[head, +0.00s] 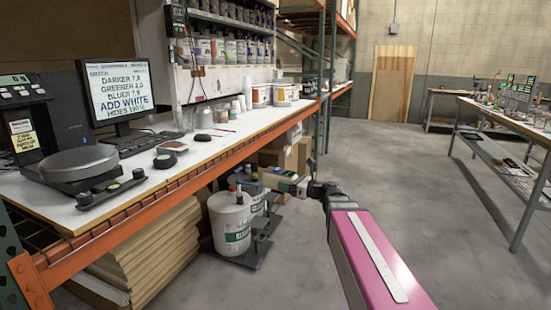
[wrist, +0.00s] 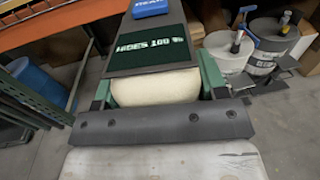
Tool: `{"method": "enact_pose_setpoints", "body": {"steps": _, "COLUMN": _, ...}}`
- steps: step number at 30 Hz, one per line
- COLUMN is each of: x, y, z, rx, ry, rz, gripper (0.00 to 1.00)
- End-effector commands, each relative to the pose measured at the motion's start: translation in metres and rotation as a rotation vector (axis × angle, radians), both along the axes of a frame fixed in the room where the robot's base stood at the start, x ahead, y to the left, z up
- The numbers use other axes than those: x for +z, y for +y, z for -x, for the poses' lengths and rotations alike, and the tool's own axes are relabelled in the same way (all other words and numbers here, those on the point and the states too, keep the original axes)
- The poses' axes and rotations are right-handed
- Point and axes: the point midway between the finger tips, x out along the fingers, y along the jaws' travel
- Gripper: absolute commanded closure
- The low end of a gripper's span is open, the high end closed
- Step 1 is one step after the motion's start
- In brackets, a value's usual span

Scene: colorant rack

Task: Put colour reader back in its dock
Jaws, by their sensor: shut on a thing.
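The colour reader (wrist: 148,62) is a dark block with a green-lettered screen saying hides 100 %, a blue button at its far end and a cream rounded near end. My gripper (wrist: 157,84), with green fingers on both sides, is shut on it. In the head view my gripper (head: 288,183) is low, beyond the bench's front edge and right of the white bucket; the reader is small and hard to make out there. I cannot pick out the dock with certainty.
The bench (head: 225,140) holds a monitor (head: 117,92), a scale (head: 78,162), a black puck-like item (head: 165,160) and white tubs. A white bucket (head: 230,228) stands on a dark stand below. Floor is free to the right; another table (head: 510,110) stands there.

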Motion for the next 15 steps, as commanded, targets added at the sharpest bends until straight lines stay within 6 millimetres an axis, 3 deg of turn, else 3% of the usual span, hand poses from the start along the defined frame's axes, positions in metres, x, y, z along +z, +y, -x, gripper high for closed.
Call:
{"method": "enact_pose_setpoints", "body": {"steps": 6, "x": -0.033, "y": -0.062, "z": 0.024, "rx": -0.035, "ry": 0.002, "rz": -0.003, "gripper": 0.87}}
{"method": "enact_pose_setpoints", "body": {"steps": 15, "x": -0.065, "y": -0.122, "z": 0.056, "rx": -0.076, "ry": 0.001, "rz": -0.003, "gripper": 0.87}}
